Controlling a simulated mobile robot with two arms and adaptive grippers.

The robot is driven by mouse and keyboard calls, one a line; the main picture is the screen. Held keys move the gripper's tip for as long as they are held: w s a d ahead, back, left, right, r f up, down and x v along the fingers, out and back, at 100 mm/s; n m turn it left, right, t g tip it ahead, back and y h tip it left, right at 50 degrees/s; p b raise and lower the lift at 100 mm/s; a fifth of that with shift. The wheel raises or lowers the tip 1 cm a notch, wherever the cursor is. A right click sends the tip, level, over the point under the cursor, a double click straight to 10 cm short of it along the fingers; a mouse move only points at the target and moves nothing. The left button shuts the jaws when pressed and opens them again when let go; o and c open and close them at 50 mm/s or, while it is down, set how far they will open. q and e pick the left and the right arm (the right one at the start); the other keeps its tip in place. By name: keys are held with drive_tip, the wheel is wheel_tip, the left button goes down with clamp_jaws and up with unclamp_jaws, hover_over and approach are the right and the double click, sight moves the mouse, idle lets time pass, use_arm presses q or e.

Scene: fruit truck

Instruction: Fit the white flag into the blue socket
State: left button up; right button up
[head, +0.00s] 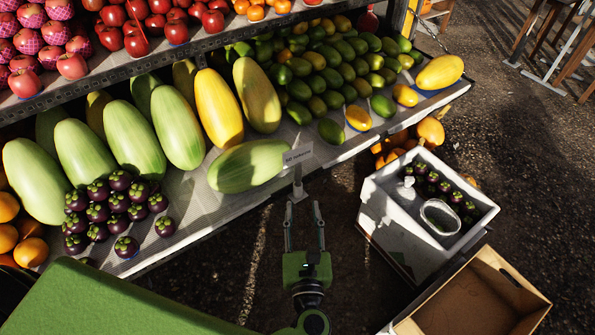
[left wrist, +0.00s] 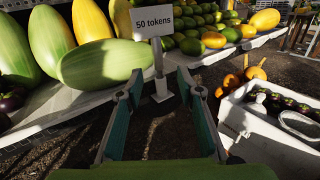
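The white flag (head: 298,155) is a small sign reading "50 tokens" on a thin white post with a foot, upright at the stall shelf's front edge. It also shows in the left wrist view (left wrist: 152,22). My left gripper (head: 303,206) is open, pointing at the flag's post from the front. In the left wrist view the post's foot shows between the two spread fingertips (left wrist: 160,80), with gaps on both sides; I cannot tell whether it is fully between them. No clear blue socket shows; small blue patches peek out under some fruit. My right gripper is not in view.
A green melon (head: 248,166) lies directly left of the flag on the shelf (head: 205,200). Mangosteens (head: 125,247) lie farther left. A white crate (head: 385,215) and a cardboard box (head: 460,305) stand to the right. Dark ground lies around my gripper.

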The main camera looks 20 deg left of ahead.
sight(298, 173)
use_arm(q)
drive_tip(key=p+x, duration=0.1)
drive_tip(key=x, duration=0.7)
drive_tip(key=shift+w+a+r, duration=0.15)
drive_tip(key=shift+w+a, duration=0.15)
drive_tip(key=shift+w, duration=0.05)
drive_tip(key=x, duration=0.4)
drive_tip(key=shift+w+a, duration=0.25)
drive_tip(key=shift+w, duration=0.05)
drive_tip(key=shift+s, duration=0.1)
clamp_jaws()
